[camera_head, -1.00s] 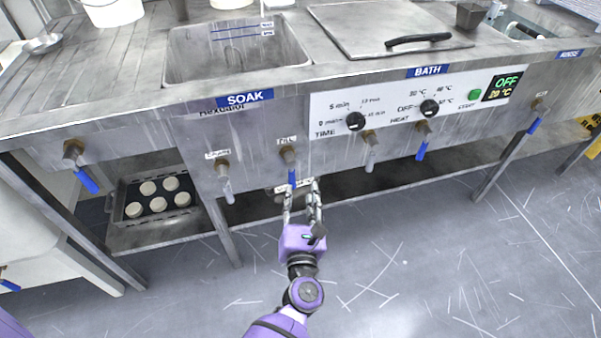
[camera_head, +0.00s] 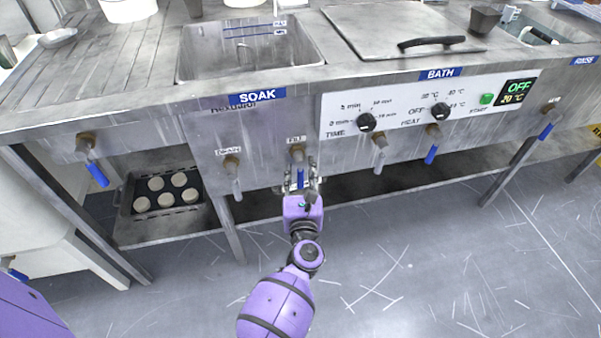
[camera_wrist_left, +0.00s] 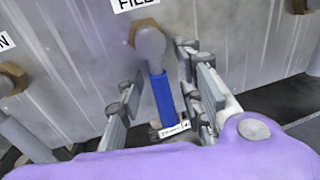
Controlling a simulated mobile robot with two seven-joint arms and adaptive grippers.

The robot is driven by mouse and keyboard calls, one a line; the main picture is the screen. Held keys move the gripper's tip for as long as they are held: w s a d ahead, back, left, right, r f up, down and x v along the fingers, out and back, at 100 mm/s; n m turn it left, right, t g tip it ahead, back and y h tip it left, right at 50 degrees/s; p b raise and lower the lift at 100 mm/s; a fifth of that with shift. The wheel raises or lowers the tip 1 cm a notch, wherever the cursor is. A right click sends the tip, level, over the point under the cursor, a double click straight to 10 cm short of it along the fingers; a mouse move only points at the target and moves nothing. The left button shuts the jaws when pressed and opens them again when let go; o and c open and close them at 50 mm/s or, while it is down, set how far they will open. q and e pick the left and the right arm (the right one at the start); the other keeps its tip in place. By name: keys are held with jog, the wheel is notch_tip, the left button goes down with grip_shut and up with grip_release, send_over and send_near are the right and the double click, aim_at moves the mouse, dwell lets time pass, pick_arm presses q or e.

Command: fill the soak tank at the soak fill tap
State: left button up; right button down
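The soak tank (camera_head: 250,60) is an open steel basin with blue level lines on its back wall. I see no clear water surface in it. Below its SOAK label, the fill tap (camera_head: 298,153) has a brass nut and a blue lever pointing down. The tap also shows in the left wrist view (camera_wrist_left: 151,41), with its blue lever (camera_wrist_left: 162,99) between my fingers. My left gripper (camera_head: 301,177) is open around the lever, with gaps visible on both sides in the wrist view (camera_wrist_left: 163,85). My right gripper is not in view.
The drain tap (camera_head: 232,164) with a grey lever is left of the fill tap. The bath control panel (camera_head: 400,112) is to the right. A tray of pale discs (camera_head: 125,205) sits on the lower shelf. The floor in front is clear.

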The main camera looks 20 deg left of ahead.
pick_arm(q)
jog(key=c, duration=0.8)
grip_shut()
